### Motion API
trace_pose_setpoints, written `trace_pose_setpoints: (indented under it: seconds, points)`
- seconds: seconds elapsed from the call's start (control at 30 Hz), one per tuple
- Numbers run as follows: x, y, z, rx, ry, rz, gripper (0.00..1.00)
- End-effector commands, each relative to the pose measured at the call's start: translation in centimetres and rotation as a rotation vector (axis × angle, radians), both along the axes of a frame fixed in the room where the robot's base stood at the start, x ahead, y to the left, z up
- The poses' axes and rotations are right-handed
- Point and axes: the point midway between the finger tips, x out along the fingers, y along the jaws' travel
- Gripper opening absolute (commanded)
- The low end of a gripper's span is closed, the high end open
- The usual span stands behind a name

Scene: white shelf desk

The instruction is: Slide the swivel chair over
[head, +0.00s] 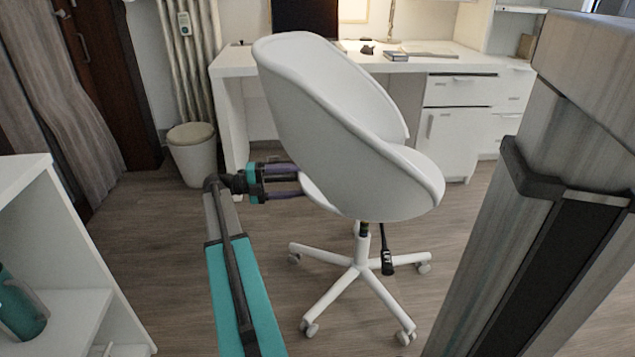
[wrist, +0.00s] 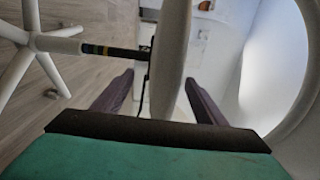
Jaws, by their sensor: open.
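The white swivel chair (head: 330,135) stands upright on the floor in front of the desk, its shell back toward the head view. Its five-spoke base on casters (head: 362,272) is clear to see. My gripper (head: 298,181) is at the chair's left side, at seat height, pointing right. In the wrist view my gripper (wrist: 160,80) is open, with one dark finger on each side of the chair's seat edge (wrist: 172,50). Gaps show between the fingers and the edge, though contact deeper in is hard to tell. The far fingertips are partly hidden behind the chair in the head view.
The white desk (head: 228,70) with drawers (head: 455,125) stands behind the chair. A white bin (head: 192,160) is by the radiator (head: 188,70) at back left. A white shelf (head: 75,265) is at near left. Wooden floor (head: 150,235) is free left of the chair.

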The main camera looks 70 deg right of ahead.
Motion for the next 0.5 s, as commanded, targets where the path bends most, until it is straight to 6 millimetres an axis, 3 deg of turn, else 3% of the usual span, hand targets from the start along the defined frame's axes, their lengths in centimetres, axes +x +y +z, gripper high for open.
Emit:
trace_pose_setpoints:
  seconds: [0.3, 0.5]
  points:
    - [-5.0, -1.8, 0.1, 0.001, 0.000, -0.003, 0.66]
    - [-7.0, -2.7, 0.1, 0.000, 0.000, -0.002, 0.66]
